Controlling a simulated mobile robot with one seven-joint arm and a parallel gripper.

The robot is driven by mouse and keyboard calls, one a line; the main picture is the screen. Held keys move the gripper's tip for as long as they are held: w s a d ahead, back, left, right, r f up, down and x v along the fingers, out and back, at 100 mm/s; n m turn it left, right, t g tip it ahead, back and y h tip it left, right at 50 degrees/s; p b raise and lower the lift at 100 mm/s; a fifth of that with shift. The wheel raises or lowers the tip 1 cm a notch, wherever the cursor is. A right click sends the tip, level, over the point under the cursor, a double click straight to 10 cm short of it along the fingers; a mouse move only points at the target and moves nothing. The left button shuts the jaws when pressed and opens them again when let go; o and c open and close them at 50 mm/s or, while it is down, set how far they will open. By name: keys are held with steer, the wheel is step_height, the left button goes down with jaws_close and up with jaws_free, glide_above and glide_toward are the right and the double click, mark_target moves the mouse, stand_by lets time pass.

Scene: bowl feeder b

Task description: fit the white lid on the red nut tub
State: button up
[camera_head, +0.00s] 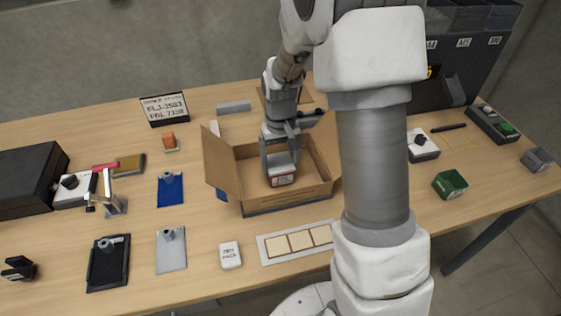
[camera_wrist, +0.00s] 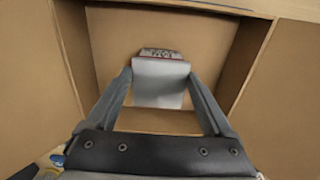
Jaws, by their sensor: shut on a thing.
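My gripper (camera_head: 281,166) reaches down into an open cardboard box (camera_head: 243,178) on the table. It is shut on a small white item with a red-edged label (camera_head: 282,181). In the wrist view my gripper (camera_wrist: 158,82) has a finger on each side of the pale item (camera_wrist: 160,92), and its printed, red-edged label (camera_wrist: 161,54) shows at the far end. I cannot tell whether this item is the nut tub, its lid or both. No separate white lid or red tub can be made out clearly.
The box flaps stand open around my gripper. A white dry pack (camera_head: 230,256) and a panel with tan squares (camera_head: 297,243) lie in front. A green box (camera_head: 449,184) is at right. Blue (camera_head: 171,190), grey (camera_head: 171,254) and black (camera_head: 108,267) plates lie at left.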

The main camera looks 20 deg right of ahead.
mark_target(281, 165)
steer(key=shift+f, duration=0.1)
steer(key=shift+f, duration=0.15)
steer(key=o, duration=1.1)
step_height(281, 165, up, 11)
steer(key=p, duration=0.2)
steer(key=s+r+t, duration=0.2)
steer(key=s+r, duration=0.2)
steer(key=s, duration=0.2)
steer(key=s+r+t, duration=0.1)
steer(key=s+r, duration=0.3)
steer(key=s, duration=0.3)
steer(key=s+r+t, duration=0.2)
steer(key=s+r, duration=0.3)
steer(key=s, duration=0.2)
steer(key=shift+s+r+t, duration=0.1)
steer(key=shift+s+t, duration=0.15)
steer(key=shift+t, duration=0.05)
